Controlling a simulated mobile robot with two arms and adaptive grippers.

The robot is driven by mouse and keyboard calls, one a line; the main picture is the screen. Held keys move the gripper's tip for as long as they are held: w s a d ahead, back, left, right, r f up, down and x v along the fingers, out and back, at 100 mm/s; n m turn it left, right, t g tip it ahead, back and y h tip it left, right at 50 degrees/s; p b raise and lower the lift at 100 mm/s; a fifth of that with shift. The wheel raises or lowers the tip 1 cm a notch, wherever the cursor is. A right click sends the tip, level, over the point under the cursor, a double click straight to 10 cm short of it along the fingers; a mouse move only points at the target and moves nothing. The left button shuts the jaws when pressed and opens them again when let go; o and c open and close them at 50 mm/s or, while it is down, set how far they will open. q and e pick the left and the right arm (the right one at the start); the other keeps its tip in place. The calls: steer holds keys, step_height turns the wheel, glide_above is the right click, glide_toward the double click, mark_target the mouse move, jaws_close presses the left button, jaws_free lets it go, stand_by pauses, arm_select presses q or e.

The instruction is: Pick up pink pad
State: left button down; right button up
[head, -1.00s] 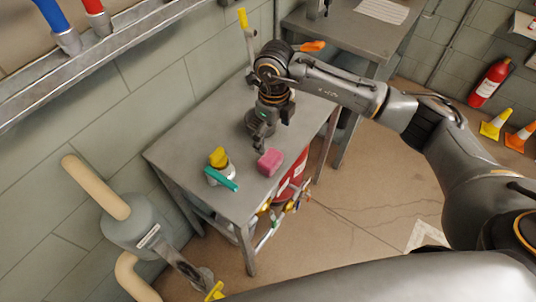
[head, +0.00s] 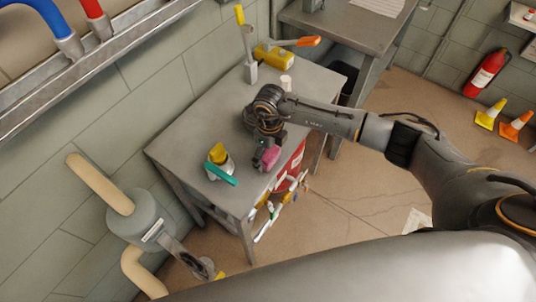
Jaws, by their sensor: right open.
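The pink pad (head: 270,157) lies on the grey metal table (head: 218,127) near its front right edge, partly hidden by my right gripper. My right gripper (head: 262,160) points down over the pad from above, with its fingers at the pad's left side and far end. It is open; whether it touches the pad cannot be told. My left gripper is not in view.
A yellow-knobbed valve with a teal handle (head: 221,174) stands just left of the pad. A yellow valve with an orange lever (head: 275,55), a white cup (head: 286,82) and an upright yellow-handled lever (head: 249,65) are at the table's back. Tools hang along the front edge.

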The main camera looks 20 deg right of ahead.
mark_target(270, 155)
steer(key=c, duration=1)
steer(key=shift+c, duration=0.2)
steer(key=shift+r+b, duration=0.45)
steer(key=shift+r, duration=0.1)
steer(key=r, duration=0.1)
steer(key=r+b, duration=0.1)
steer(key=r, duration=0.1)
steer(key=shift+s+a, duration=0.15)
steer(key=shift+s, duration=0.25)
steer(key=s+a+r+b, duration=0.2)
steer(key=s+r+b, duration=0.2)
steer(key=s+r, duration=0.5)
steer(key=s, duration=0.4)
steer(key=shift+a, duration=0.1)
